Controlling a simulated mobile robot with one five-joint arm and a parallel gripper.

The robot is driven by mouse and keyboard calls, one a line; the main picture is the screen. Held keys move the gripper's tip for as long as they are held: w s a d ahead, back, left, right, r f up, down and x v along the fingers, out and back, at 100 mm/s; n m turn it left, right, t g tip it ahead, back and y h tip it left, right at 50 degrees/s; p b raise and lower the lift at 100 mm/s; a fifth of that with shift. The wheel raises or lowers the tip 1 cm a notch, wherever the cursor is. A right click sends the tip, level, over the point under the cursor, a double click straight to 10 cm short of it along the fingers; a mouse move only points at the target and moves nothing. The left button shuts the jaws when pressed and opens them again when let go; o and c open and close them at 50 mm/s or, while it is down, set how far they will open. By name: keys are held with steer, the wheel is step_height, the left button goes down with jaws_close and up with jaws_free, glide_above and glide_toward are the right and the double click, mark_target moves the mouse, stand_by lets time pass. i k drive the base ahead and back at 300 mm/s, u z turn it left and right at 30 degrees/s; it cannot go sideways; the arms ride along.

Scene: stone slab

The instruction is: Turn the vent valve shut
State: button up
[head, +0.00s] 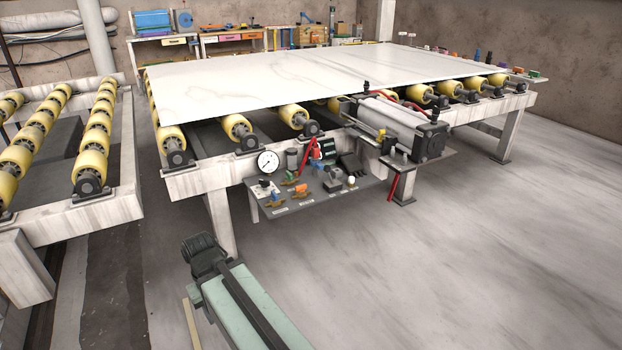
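A small dark control shelf (330,203) hangs on the front of the roller table.
A round gauge (268,162) stands at the shelf's back left. A red lever (308,153) rises behind the fittings. A cylinder unit (400,125) sits right of the shelf. A white slab (300,75) lies on yellow rollers. A table leg (221,222) stands left; the floor (470,260) at right is clear.

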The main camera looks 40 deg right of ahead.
mark_target(301, 189)
steer(key=z, duration=0.1)
steer(key=i, duration=1.35)
steer(key=u, duration=0.85)
